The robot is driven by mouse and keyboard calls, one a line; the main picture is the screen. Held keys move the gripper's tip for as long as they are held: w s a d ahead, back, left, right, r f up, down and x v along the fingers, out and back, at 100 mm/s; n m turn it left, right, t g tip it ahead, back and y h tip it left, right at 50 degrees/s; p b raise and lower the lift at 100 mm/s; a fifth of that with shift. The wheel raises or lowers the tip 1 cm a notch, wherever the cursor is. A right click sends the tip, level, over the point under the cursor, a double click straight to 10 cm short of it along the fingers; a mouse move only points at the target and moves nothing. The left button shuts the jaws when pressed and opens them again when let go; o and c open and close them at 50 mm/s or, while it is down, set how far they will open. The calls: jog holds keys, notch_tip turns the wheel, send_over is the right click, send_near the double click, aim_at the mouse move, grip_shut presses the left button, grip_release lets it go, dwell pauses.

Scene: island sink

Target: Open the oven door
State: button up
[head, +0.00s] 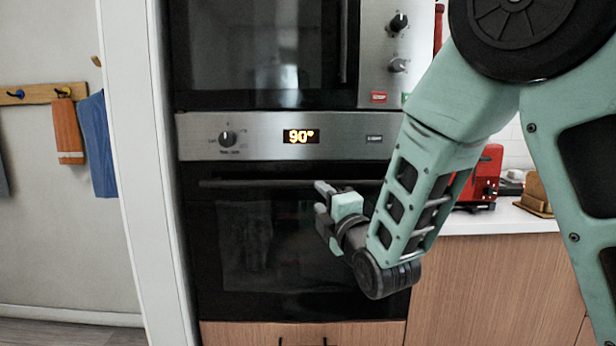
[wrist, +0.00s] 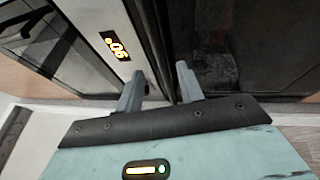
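The oven door (head: 235,265) is dark glass and shut, below a steel control panel (head: 258,146) showing 90°. Its dark handle bar (head: 250,183) runs across the top of the door. My gripper (head: 321,198) is in front of the handle's right half and hides part of it. In the wrist view, my gripper (wrist: 158,82) has its two grey fingers apart, pointing at the oven, near the line between panel and door (wrist: 250,50). A dark strip shows between the fingers; I cannot tell whether they touch the handle.
A microwave (head: 265,50) sits above the oven. A wooden drawer front (head: 245,335) lies below it. A white wall edge (head: 140,180) stands close on the left. At right, a counter (head: 500,220) holds a red toaster (head: 487,175). Towels (head: 100,145) hang at far left.

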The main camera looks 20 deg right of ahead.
aim_at(309, 187)
jog(key=x, duration=0.8)
grip_shut()
